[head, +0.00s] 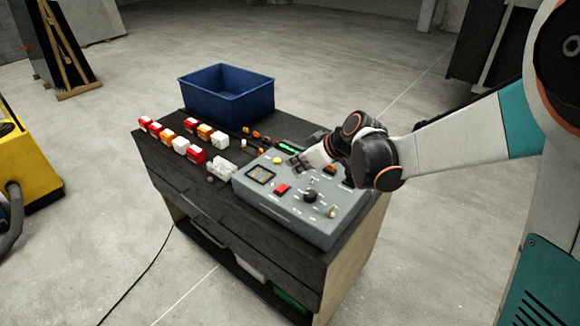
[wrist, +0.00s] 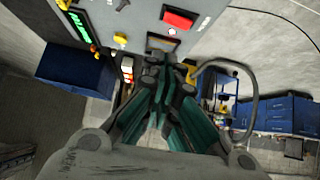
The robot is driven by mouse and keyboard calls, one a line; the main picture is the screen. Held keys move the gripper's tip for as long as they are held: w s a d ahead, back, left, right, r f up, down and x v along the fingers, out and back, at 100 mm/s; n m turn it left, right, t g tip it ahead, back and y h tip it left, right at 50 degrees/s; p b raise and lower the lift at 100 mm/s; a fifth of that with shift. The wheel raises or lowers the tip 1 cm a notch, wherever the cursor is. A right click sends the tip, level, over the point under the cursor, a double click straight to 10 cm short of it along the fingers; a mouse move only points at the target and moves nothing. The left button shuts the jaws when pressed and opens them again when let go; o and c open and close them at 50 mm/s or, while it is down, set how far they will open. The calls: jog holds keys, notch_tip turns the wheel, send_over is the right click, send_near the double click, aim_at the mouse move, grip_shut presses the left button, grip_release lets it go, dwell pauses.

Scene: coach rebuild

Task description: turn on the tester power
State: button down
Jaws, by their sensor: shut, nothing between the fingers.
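The tester (head: 262,197) is a grey box with a sloped panel on the workbench's right part. Its panel carries a small screen (head: 261,174), a red switch (head: 283,189), a black knob (head: 310,196) and a yellow button (head: 277,160). My gripper (head: 297,163) is shut and empty, over the panel's far part, near the yellow button. In the wrist view, my fingers (wrist: 170,72) point toward the panel, below the red switch (wrist: 180,18) and right of the yellow button (wrist: 120,38). I cannot tell whether they touch it.
The dark workbench (head: 180,170) holds several red, orange and white blocks (head: 182,146) left of the tester. A blue bin (head: 227,95) stands at its back. A yellow machine (head: 28,160) stands at far left. Open concrete floor surrounds the bench.

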jog(key=v, duration=0.3)
jog(key=p+v, duration=0.1)
jog(key=v, duration=0.1)
jog(key=shift+w+d, duration=0.2)
jog(key=shift+d, duration=0.2)
jog(key=s+d+r+m+h, duration=0.1)
jog(key=s+d+m+h, duration=0.1)
jog(key=s+d, duration=0.3)
jog(key=s+d+r+m+t+h, duration=0.1)
jog(key=s+d+m, duration=0.3)
jog(key=s, duration=0.8)
jog(key=s+d+r+m+h, duration=0.2)
jog(key=s+d+m+h, duration=0.1)
jog(key=s, duration=0.6)
jog(key=d+m, duration=0.1)
jog(key=d, duration=0.1)
jog(key=shift+s+d+r+m+h, duration=0.25)
jog(key=shift+d+m+h, duration=0.05)
jog(key=shift+h, duration=0.1)
dwell(0.4)
